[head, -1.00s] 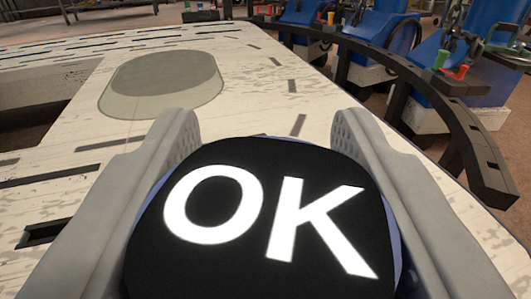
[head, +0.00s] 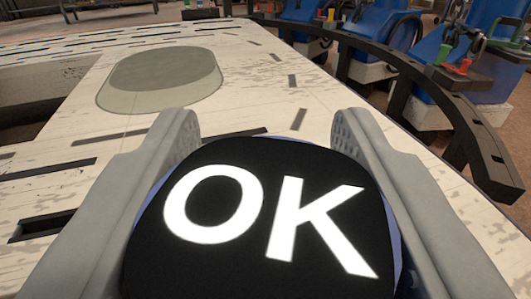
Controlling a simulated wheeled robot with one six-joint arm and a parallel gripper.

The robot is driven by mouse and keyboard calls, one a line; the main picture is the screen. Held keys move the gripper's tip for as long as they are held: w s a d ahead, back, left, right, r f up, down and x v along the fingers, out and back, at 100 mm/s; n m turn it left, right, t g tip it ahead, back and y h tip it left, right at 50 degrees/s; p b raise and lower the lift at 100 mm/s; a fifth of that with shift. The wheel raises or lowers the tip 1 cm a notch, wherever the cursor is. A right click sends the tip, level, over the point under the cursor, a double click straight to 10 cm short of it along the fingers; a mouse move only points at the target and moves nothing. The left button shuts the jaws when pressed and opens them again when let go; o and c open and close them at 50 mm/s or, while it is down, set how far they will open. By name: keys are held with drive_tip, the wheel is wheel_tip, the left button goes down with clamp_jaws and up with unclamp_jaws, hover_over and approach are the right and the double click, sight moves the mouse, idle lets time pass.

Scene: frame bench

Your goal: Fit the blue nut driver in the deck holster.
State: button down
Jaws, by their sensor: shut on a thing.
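My gripper (head: 268,135) is shut, with its two grey fingers on either side of a rounded thing. That thing has a black face with large white letters "OK" (head: 265,218) and a thin blue-violet edge (head: 393,226). By its colour I take it for the blue nut driver; its far end and underside are hidden. It is held over the near part of the pale deck (head: 255,90). A grey-green oval (head: 160,72) lies farther off on the deck, to the left. I cannot tell whether it is the holster, and nothing else in view is clearly a holster.
The deck has several dark slots, one at the lower left (head: 42,227). A black curved rail (head: 455,118) runs along its right side. Beyond it stand blue machines (head: 425,40) with cables and coloured knobs. A dark opening (head: 40,112) lies at the left.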

drive_tip(key=shift+f, duration=1.9)
drive_tip(key=c, duration=0.7)
unclamp_jaws()
drive_tip(key=shift+o, duration=0.2)
drive_tip(key=shift+f, duration=0.1)
drive_tip(key=shift+s, duration=0.1)
drive_tip(key=s, duration=1.7)
drive_tip(key=shift+d, duration=0.15)
drive_tip(key=shift+s, duration=0.1)
